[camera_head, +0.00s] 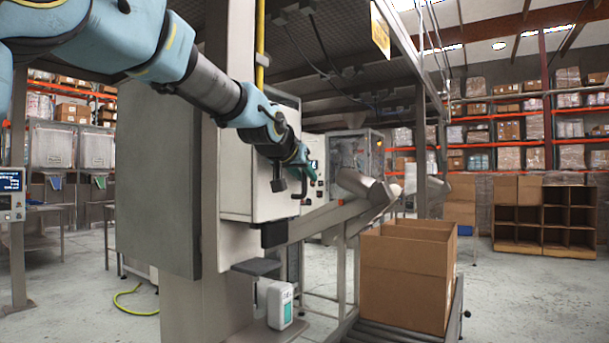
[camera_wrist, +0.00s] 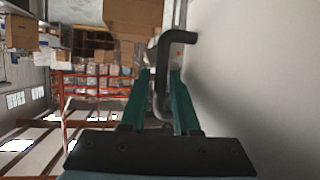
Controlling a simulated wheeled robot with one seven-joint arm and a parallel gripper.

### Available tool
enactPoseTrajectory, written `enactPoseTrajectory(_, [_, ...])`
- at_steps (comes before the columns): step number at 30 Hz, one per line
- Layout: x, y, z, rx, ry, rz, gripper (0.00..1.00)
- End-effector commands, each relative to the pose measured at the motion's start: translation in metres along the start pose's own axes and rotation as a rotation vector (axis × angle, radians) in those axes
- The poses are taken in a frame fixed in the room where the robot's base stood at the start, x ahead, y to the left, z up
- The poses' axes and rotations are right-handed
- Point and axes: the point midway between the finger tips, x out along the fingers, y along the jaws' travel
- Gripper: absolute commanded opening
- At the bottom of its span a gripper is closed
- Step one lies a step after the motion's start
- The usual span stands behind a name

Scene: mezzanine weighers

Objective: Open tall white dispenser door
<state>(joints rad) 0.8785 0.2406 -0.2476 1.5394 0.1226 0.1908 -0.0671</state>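The tall white dispenser door (camera_head: 250,180) is a pale flat panel on the cabinet at the centre of the head view. It looks shut, though my arm hides part of it. In the wrist view, its pale face (camera_wrist: 255,70) fills the right side. A dark bent bar handle (camera_wrist: 162,80) stands out from this face. My gripper (camera_head: 301,190) is at the door's right side in the head view. In the wrist view, the teal fingers of my gripper (camera_wrist: 160,73) are apart, on either side of the handle. A narrow gap shows on the left; firm contact is not visible.
A metal chute (camera_head: 365,195) lies right of the cabinet, above an open cardboard box (camera_head: 405,280) on a roller conveyor (camera_head: 395,335). A small white container (camera_head: 280,305) stands below the cabinet. Open floor (camera_head: 530,290) lies at the right.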

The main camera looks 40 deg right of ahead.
Motion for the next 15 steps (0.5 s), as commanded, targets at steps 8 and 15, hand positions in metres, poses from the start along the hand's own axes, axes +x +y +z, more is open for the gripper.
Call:
enactPoseTrajectory(8, [-0.0003,-0.0003,0.0001,0.000,0.000,0.000,0.01])
enactPoseTrajectory(15, [-0.0004,-0.0003,0.0001,0.000,-0.001,0.000,0.00])
